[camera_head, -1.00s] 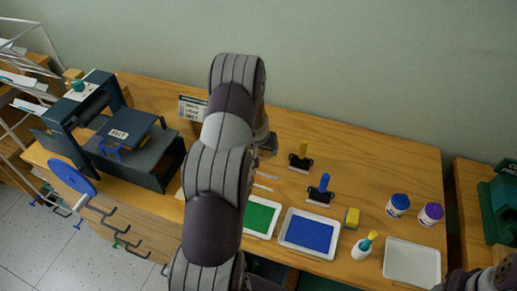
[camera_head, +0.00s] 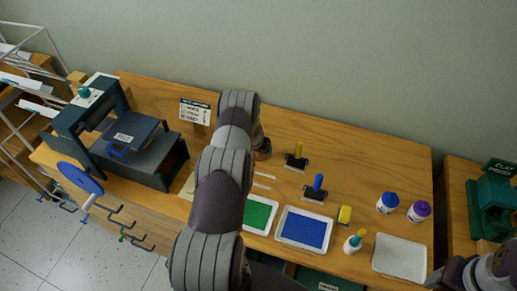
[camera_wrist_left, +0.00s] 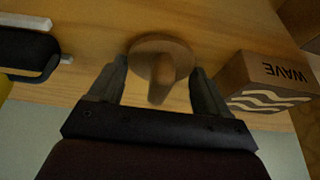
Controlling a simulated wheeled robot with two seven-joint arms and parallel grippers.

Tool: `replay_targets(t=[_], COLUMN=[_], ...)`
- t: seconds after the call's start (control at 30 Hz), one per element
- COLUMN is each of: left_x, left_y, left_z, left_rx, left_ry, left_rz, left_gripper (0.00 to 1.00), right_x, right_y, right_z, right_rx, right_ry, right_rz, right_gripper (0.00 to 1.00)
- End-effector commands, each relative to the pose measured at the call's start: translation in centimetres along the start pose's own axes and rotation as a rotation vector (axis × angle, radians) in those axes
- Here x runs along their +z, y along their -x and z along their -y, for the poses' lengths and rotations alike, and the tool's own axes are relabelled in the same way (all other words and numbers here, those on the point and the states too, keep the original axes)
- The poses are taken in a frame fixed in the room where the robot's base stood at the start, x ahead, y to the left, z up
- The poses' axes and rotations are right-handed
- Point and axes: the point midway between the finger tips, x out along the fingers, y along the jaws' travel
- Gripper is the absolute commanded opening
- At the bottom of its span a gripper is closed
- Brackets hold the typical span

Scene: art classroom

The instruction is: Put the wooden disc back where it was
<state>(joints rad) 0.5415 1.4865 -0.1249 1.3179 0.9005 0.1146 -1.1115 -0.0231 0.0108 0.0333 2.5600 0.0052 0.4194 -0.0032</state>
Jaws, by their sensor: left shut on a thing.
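The wooden disc (camera_wrist_left: 174,50) is a round brown piece with a stubby knob, seen in the left wrist view. My left gripper (camera_wrist_left: 160,74) is shut on it, one finger on each side. The wood-grain bench top lies behind the disc; I cannot tell whether they touch. In the head view my left arm covers the disc and most of the gripper, which is over the back middle of the bench. Of my right arm only dark links show at the lower right corner; its fingers are not visible.
A block marked WAVE (camera_wrist_left: 265,82) is close beside the gripper. A dark press (camera_head: 130,150) stands at left, a sign (camera_head: 195,111) behind. Rollers (camera_head: 316,190), a green tray (camera_head: 259,214), a blue tray (camera_head: 304,229), bottles (camera_head: 387,203) and a white tray (camera_head: 400,258) occupy the right half.

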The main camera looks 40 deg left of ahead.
Motion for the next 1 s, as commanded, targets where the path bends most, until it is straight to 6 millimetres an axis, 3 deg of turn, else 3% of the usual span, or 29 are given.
replay_targets(t=[0.03, 0.07, 0.1, 0.13, 0.43, 0.53, 0.8, 1.0], left_x=[0.1, 0.1, 0.1, 0.1, -0.2, -0.1, 0.0, -0.1], left_y=[-0.3, -0.2, -0.1, -0.1, 0.5, 1.0, 6.4, 11.0], left_z=[0.0, 0.0, 0.0, 0.0, 0.0, 0.0, 0.0, 0.0], left_rx=[0.0, 0.0, 0.0, 0.0, 0.0, 0.0, -0.001, 0.0], left_ry=[0.0, 0.0, 0.0, 0.0, 0.0, 0.001, 0.0, -0.001], left_rz=[0.0, 0.0, 0.0, 0.0, 0.0, -0.001, -0.003, -0.001], left_gripper=[0.53, 0.81, 0.94, 1.0, 1.0, 1.0, 1.0, 1.0], right_x=[0.1, 0.1, 0.0, 0.0, -0.1, 0.0, 0.3, 0.3], right_y=[-0.4, -0.3, -0.2, -0.2, 0.6, -0.2, -2.5, -2.5], right_z=[0.0, 0.0, 0.0, 0.0, 0.0, 0.0, 0.0, 0.0], right_rx=[0.0, 0.0, 0.0, 0.0, 0.0, 0.0, 0.0, 0.0], right_ry=[0.0, 0.0, 0.0, 0.0, 0.0, 0.0, 0.0, 0.0], right_rz=[0.0, 0.0, 0.0, 0.0, 0.0, 0.0, 0.0, 0.0], right_gripper=[0.56, 0.56, 0.56, 0.56, 0.56, 0.56, 0.56, 0.56])
